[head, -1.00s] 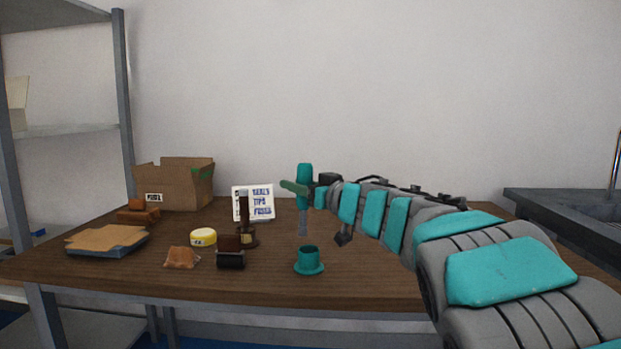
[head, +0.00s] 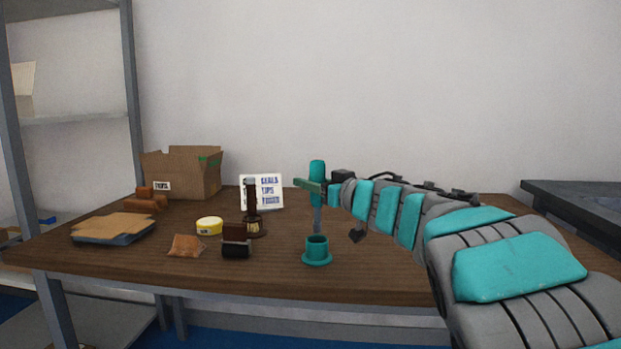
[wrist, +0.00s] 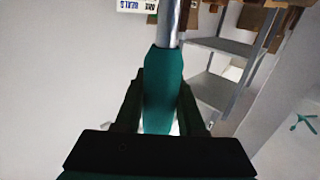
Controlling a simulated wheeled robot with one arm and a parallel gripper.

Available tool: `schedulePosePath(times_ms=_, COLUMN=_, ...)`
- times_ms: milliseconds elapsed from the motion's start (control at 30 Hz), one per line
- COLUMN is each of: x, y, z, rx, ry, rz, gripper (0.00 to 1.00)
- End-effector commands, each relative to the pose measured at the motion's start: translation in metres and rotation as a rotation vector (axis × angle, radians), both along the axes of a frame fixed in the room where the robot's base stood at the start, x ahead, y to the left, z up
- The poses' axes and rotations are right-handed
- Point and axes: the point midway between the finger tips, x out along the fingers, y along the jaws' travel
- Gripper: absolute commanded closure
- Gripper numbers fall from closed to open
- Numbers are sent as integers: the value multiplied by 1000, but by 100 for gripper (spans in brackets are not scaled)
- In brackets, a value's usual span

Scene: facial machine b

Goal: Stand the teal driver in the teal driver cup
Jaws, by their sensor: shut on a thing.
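The teal driver (head: 317,172) is upright, with its teal handle up and its grey shaft pointing down. My gripper (head: 308,185) is shut on the handle. The teal driver cup (head: 317,250) stands on the table with its flange at the bottom. In the head view the shaft's lower end shows just above or at the cup's rim; I cannot tell whether it is over the opening or behind it. In the wrist view the driver handle (wrist: 162,90) sits between the two fingers (wrist: 160,105), and its shaft runs toward the top edge.
A white sign (head: 268,190) and a cardboard box (head: 183,173) stand behind.

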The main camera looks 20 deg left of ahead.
Motion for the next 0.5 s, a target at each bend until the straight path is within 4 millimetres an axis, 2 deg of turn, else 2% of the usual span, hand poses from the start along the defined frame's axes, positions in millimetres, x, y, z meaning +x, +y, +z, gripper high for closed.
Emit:
schedulePosePath(times_ms=100, x=0, y=0, z=-14, rx=1, ry=1, rz=0, gripper=100)
schedulePosePath(times_ms=500, x=0, y=0, z=-46, rx=0, ry=-1, rz=0, gripper=100)
